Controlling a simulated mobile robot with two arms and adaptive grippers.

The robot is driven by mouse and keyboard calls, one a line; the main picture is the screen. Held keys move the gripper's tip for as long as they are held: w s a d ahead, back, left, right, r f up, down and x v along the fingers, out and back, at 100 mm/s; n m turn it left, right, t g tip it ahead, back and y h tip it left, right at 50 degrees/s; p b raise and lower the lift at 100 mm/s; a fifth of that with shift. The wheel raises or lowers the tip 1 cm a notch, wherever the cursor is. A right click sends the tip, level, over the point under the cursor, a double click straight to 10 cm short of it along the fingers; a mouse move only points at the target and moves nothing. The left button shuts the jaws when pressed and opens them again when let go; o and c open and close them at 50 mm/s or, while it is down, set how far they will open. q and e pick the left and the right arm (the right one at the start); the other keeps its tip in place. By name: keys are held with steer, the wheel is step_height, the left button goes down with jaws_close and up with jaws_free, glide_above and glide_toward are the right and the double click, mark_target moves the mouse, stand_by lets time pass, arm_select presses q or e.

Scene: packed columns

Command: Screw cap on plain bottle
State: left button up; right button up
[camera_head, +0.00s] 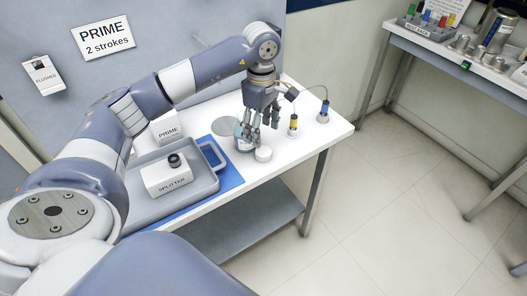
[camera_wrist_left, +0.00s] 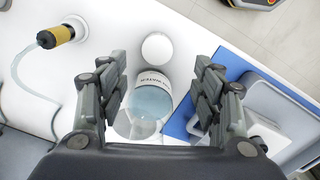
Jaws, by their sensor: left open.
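The plain bottle (camera_head: 241,146) stands on the white table, partly hidden behind my left gripper (camera_head: 258,139) in the head view. In the left wrist view the bottle (camera_wrist_left: 146,103) is clear and bluish with a white printed label, and it lies between the two fingers of my left gripper (camera_wrist_left: 160,88). The fingers are spread wide, with gaps visible beside the bottle. I cannot tell how high they are over it. A round white cap (camera_head: 263,154) lies on the table beside the bottle; it also shows in the left wrist view (camera_wrist_left: 157,47). My right gripper is not in view.
A grey tray (camera_head: 206,186) on a blue mat (camera_head: 231,178) holds a box marked SPLITTER (camera_head: 168,178). Two tubed fittings, yellow (camera_head: 293,124) and blue (camera_head: 324,113), stand at the table's far end. A grey disc (camera_head: 225,126) lies behind the bottle. Another bench (camera_head: 440,50) is at right.

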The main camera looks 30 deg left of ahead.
mark_target(264, 151)
arm_select(q)
step_height(264, 151, down, 2)
steer(key=shift+f, duration=0.4)
steer(key=shift+d+f+p, duration=0.1)
steer(key=shift+f+p, duration=0.35)
steer(key=shift+p, duration=0.2)
steer(key=f, duration=0.2)
steer(key=f+p, duration=0.1)
steer(key=shift+w+d+f+p, duration=0.1)
steer(key=shift+w+f+p, duration=0.1)
steer(key=shift+f+p, duration=0.15)
steer(key=shift+f, duration=0.35)
